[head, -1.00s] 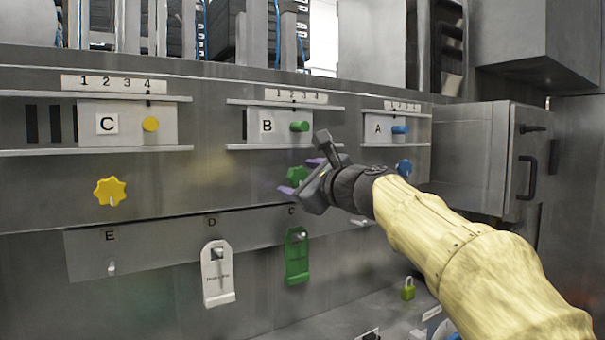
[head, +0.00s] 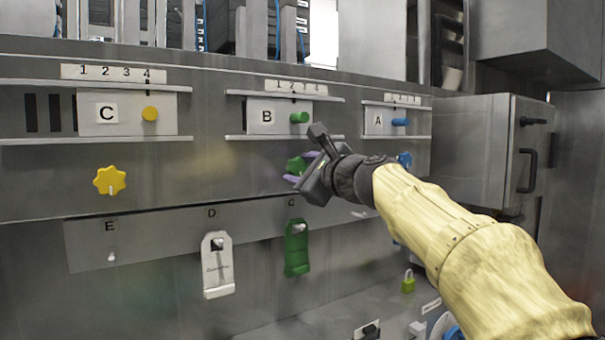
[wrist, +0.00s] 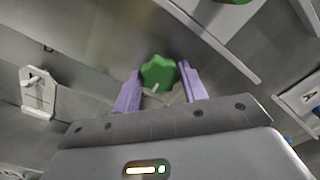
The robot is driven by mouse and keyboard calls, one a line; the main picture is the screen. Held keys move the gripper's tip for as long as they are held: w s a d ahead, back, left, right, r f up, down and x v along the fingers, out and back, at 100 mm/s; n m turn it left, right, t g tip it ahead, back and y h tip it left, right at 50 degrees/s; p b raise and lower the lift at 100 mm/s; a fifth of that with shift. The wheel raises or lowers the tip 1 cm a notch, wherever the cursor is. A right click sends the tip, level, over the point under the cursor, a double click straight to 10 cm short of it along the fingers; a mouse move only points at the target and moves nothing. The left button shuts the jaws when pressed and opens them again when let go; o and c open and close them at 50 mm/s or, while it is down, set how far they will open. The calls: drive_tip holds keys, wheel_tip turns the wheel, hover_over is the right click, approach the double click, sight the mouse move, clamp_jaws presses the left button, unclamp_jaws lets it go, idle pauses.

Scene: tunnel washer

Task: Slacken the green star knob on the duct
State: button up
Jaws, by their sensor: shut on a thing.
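The green star knob (head: 295,165) sits on the steel duct front below the slide marked B, partly hidden by my gripper in the head view. In the wrist view the green star knob (wrist: 158,73) lies between the two purple fingers, with a pale mark on its lower edge. My gripper (head: 296,168) is at the knob, and in the wrist view my gripper (wrist: 159,88) is shut on it, one finger on each side.
A yellow star knob (head: 109,181) is at the left, and a blue star knob (head: 405,160) is right of my gripper. Slides C (head: 125,116), B and A (head: 385,121) run above. A green tag (head: 297,250) and a white tag (head: 217,265) hang below. A grey box (head: 480,150) juts out at right.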

drive_tip(key=n+b, duration=0.2)
drive_tip(key=n, duration=0.2)
drive_tip(key=shift+f, duration=0.2)
drive_tip(key=n+b, duration=0.3)
drive_tip(key=n, duration=0.1)
drive_tip(key=shift+n, duration=0.4)
drive_tip(key=n+b, duration=0.2)
drive_tip(key=n, duration=0.2)
drive_tip(key=n+b, duration=0.1)
drive_tip(key=n, duration=0.4)
drive_tip(key=n+b, duration=0.1)
drive_tip(key=n, duration=0.2)
drive_tip(key=shift+n, duration=0.3)
drive_tip(key=n+b, duration=0.1)
drive_tip(key=n, duration=0.3)
drive_tip(key=shift+n, duration=0.3)
drive_tip(key=n, duration=0.4)
drive_tip(key=shift+w, duration=0.1)
drive_tip(key=shift+n+b, duration=0.3)
drive_tip(key=shift+n, duration=1.9)
